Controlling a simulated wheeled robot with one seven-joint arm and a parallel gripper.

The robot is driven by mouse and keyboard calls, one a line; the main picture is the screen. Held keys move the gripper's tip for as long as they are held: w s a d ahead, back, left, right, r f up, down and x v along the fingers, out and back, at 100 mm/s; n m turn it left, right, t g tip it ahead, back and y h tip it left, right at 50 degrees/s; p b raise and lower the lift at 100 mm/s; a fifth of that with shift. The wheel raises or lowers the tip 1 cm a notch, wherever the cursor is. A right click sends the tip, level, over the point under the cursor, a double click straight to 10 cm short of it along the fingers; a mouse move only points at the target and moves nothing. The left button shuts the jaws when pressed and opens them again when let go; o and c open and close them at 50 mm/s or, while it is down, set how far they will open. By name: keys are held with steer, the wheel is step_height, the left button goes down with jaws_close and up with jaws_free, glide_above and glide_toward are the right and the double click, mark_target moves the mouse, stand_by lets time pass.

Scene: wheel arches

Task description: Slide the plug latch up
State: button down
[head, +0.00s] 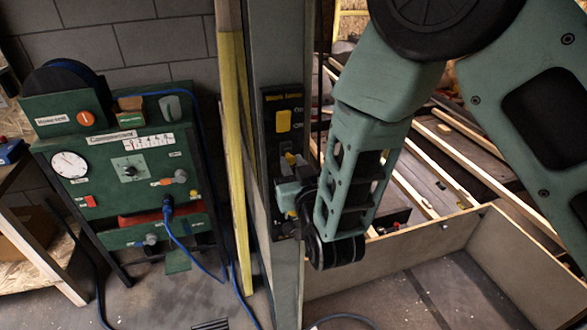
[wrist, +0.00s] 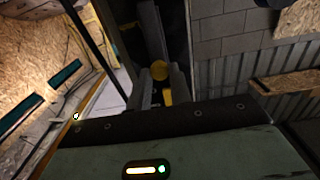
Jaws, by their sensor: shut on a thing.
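My gripper (head: 284,188) is against the panel's lower part, coming in from the right. In the wrist view my gripper (wrist: 163,88) has its two fingers closed around a yellow part, which I take for the plug latch (wrist: 167,97). A round yellow piece (wrist: 159,70) shows just beyond the fingertips. In the head view a bit of yellow (head: 290,158) shows just above the gripper.
A green control console (head: 110,205) with a gauge, knobs and a blue cable stands at left. A yellow-edged board (head: 238,150) leans beside the post (head: 290,290). A low wooden-walled enclosure (head: 480,240) lies at right.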

steer(key=c, duration=1.3)
jaws_free()
steer(key=shift+r, duration=0.2)
steer(key=p+v, duration=0.6)
steer(key=v, duration=1.1)
steer(key=shift+s+d+r, duration=0.1)
steer(key=shift+s, duration=0.15)
